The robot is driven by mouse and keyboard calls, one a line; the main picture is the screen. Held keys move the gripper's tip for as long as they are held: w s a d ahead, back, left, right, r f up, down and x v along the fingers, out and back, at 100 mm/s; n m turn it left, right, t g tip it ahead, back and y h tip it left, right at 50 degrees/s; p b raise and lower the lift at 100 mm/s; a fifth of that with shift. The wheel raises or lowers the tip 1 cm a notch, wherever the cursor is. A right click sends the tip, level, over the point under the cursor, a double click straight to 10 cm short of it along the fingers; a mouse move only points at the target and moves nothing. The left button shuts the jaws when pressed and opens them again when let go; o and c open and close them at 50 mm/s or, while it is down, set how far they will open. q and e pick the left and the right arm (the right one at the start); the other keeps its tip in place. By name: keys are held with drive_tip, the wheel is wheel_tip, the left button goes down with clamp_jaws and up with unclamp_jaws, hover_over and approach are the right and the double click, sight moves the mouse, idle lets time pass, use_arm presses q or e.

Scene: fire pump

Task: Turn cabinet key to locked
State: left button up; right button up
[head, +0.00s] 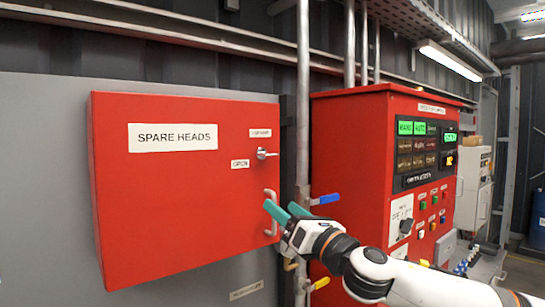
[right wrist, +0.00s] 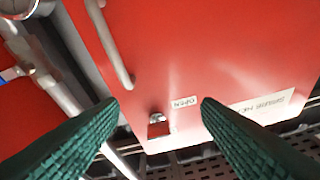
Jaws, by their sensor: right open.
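The red spare heads cabinet (head: 180,200) is on the left in the head view, with its door shut. In the right wrist view the lock (right wrist: 158,125) shows between the fingers, beyond the tips. My right gripper (head: 284,208) is open and empty, with teal fingers, below the key and beside the door handle (head: 271,226). My left gripper is not in view.
A vertical pipe (head: 303,100) and a blue-levered valve (head: 326,199) stand right of the cabinet. A red control panel (head: 350,150) is farther right.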

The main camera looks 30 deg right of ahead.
drive_tip(key=s+d+r+n+t, duration=0.1)
drive_tip(key=s+d+r+n, duration=0.25)
drive_tip(key=r, duration=0.25)
drive_tip(key=shift+m, duration=0.25)
drive_tip(key=p+x, duration=0.2)
drive_tip(key=x, duration=0.2)
drive_tip(key=p+x, duration=0.2)
drive_tip(key=x, duration=0.2)
drive_tip(key=a+p+x, duration=0.1)
drive_tip(key=p+x, duration=0.1)
drive_tip(key=x, duration=0.2)
drive_tip(key=shift+f+p, duration=0.4)
drive_tip(key=shift+c, duration=0.6)
drive_tip(key=c, duration=0.9)
